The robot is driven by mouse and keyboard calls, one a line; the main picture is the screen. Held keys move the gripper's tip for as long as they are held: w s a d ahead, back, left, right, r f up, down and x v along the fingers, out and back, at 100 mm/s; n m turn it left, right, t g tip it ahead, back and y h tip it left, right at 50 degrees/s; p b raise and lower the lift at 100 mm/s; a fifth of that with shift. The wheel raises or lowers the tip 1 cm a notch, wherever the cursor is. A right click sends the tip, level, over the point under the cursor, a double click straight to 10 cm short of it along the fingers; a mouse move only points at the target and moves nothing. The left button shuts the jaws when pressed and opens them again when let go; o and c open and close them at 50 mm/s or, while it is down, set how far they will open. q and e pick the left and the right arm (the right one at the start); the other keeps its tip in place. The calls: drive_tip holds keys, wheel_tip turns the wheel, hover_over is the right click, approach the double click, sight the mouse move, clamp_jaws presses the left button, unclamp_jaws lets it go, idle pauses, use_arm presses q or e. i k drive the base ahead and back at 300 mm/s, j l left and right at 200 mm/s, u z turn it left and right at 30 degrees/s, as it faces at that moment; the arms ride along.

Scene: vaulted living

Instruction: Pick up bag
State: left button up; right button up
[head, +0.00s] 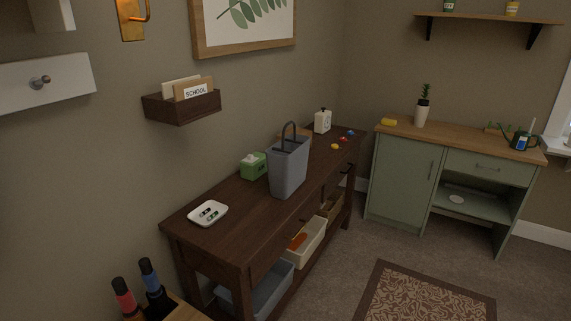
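The likely bag is a grey-blue, tapered tote (288,168) with a dark arched handle (290,130). It stands upright on the dark wooden console table (236,217), near its front edge. The handle stands up above its rim. What is inside it cannot be seen. Neither of my grippers shows in the head view.
A green box (253,166) stands left of the tote, and a white dish (208,213) lies at the table's near end. A white bottle (322,121) and small coloured items are farther back. Bins (306,241) fill the lower shelf. Carpet (345,264) in front is open.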

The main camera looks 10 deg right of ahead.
sight(287, 159)
drive_tip(key=i+l+u, duration=0.2)
drive_tip(key=i+l, duration=0.25)
drive_tip(key=i+l+u, duration=0.15)
drive_tip(key=i+l, duration=0.25)
drive_tip(key=l, duration=0.25)
